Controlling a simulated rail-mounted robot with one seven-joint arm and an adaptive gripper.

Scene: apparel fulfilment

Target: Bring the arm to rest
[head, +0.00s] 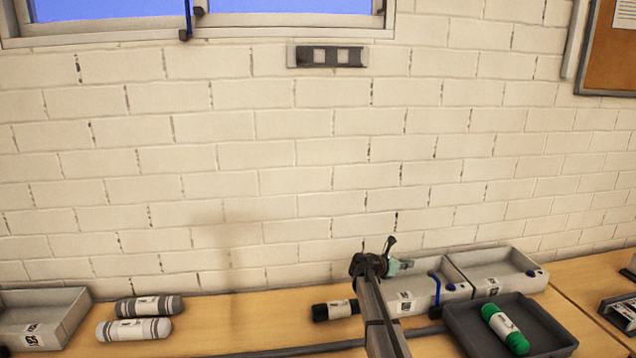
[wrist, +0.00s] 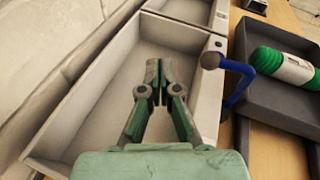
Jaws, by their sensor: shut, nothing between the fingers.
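My arm reaches up from the bottom of the head view. My gripper (head: 405,264) is over the white bins at the back of the table. In the wrist view my gripper (wrist: 154,72) is shut and empty, its green fingertips together above an empty white bin (wrist: 62,115). I cannot tell how high it is above the bin floor.
A dark tray (head: 550,338) holds a green roll (head: 505,329). A black roll (head: 335,310) lies left of my arm, and two grey striped rolls (head: 150,307) (head: 134,330) lie farther left by another bin (head: 70,318). A blue hooked part (wrist: 236,78) stands beside the bin.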

